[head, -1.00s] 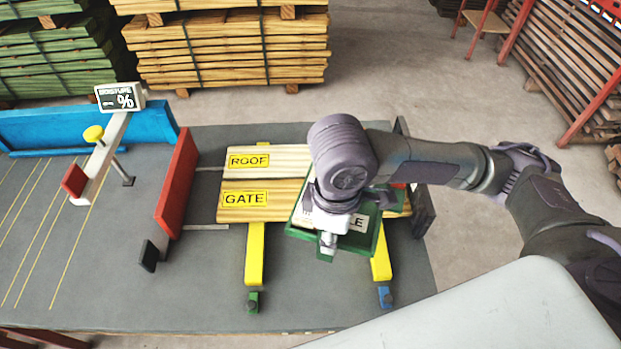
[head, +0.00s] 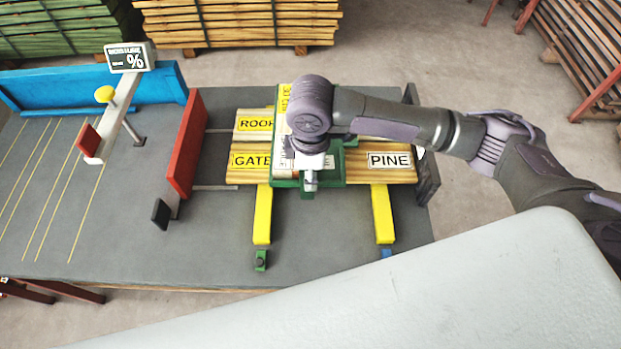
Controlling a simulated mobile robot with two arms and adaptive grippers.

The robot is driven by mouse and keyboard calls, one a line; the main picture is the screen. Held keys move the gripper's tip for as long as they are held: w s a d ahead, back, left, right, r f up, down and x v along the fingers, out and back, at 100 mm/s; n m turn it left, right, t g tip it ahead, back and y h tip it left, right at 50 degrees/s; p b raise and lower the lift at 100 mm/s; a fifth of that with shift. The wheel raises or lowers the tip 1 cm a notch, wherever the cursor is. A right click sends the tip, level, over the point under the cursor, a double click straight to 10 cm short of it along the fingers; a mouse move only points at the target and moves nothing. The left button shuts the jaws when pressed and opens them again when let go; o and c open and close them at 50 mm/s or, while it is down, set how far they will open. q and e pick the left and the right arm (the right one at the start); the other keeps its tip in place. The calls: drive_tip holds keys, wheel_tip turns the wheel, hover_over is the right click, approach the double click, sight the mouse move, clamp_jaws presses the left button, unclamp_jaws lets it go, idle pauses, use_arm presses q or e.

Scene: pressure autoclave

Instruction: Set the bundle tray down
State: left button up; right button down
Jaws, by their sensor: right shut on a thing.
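My right gripper (head: 310,187) is shut on the green bundle tray (head: 336,168), reaching it from above. The tray is over the middle of the wooden boards, covering part of them; whether it touches them or hangs just above I cannot tell. White label pieces show on the tray beside the gripper, and a yellow lettered strip (head: 285,97) shows behind my wrist. The boards carry labels: ROOF (head: 255,122) and GATE (head: 250,160) on the left, PINE (head: 389,160) on the right. My left gripper is not in view.
Two yellow bars (head: 262,215) support the boards on the grey table (head: 200,250). A red upright plate (head: 186,145) stands left of the boards. A meter with a % display (head: 130,58) stands further left.

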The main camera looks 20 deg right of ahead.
drive_tip(key=shift+w, duration=0.3)
wheel_tip(320, 180, down, 3)
drive_tip(key=shift+s+f+p, duration=0.1)
drive_tip(key=shift+p, duration=0.35)
drive_tip(key=shift+f, duration=0.45)
drive_tip(key=c, duration=0.8)
unclamp_jaws()
drive_tip(key=shift+s+f, duration=0.1)
wheel_tip(320, 180, up, 12)
drive_tip(key=shift+s+r+b, duration=0.1)
drive_tip(key=shift+s+b, duration=0.05)
drive_tip(key=shift+b, duration=0.85)
